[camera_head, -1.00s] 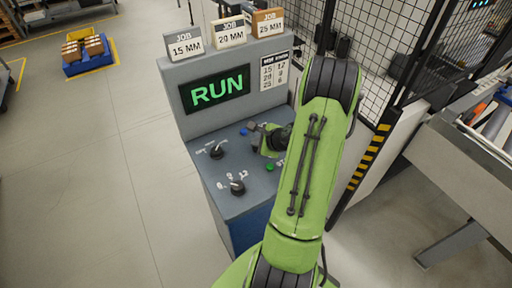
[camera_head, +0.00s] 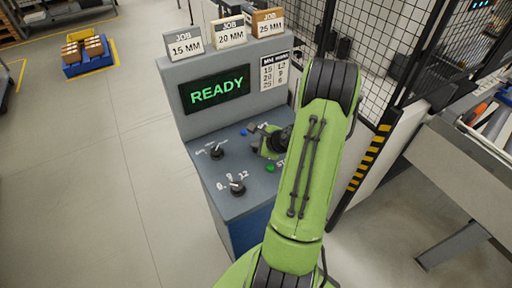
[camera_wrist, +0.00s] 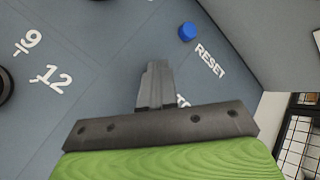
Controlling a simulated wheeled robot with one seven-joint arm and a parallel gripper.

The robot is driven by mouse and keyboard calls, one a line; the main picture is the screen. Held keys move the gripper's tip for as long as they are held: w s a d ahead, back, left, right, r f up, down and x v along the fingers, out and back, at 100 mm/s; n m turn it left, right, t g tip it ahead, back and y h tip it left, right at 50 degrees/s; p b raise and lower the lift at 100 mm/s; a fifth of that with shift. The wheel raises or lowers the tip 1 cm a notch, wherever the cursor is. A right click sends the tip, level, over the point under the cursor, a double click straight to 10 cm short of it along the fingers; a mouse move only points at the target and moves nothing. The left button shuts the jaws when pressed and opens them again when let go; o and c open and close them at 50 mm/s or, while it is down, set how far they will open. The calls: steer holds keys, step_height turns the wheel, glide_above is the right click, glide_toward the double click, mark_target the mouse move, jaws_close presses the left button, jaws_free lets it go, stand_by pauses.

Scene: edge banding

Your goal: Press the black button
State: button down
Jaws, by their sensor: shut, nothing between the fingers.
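No black button shows clearly in either view; my gripper and arm cover part of the console top. My gripper (camera_head: 252,127) is shut and empty over the grey console (camera_head: 245,205), next to the blue button (camera_head: 243,131). In the wrist view, the shut fingers (camera_wrist: 158,66) point at the panel. The blue button (camera_wrist: 187,31), labelled RESET, stands apart beyond the fingertips. Another white label (camera_wrist: 182,101) beside the fingers is mostly hidden. A green button (camera_head: 270,168) is in front of my gripper. The screen (camera_head: 215,90) reads READY.
Two black rotary knobs, a rear one (camera_head: 216,151) and a front one (camera_head: 237,187), stand on the console's left side. Job signs (camera_head: 229,33) top the console. A mesh fence (camera_head: 385,45) stands behind at right.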

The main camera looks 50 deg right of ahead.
steer(key=shift+r+p, duration=0.5)
steer(key=shift+r, duration=0.3)
step_height(320, 180, up, 5)
steer(key=p, duration=0.4)
stand_by(0.5)
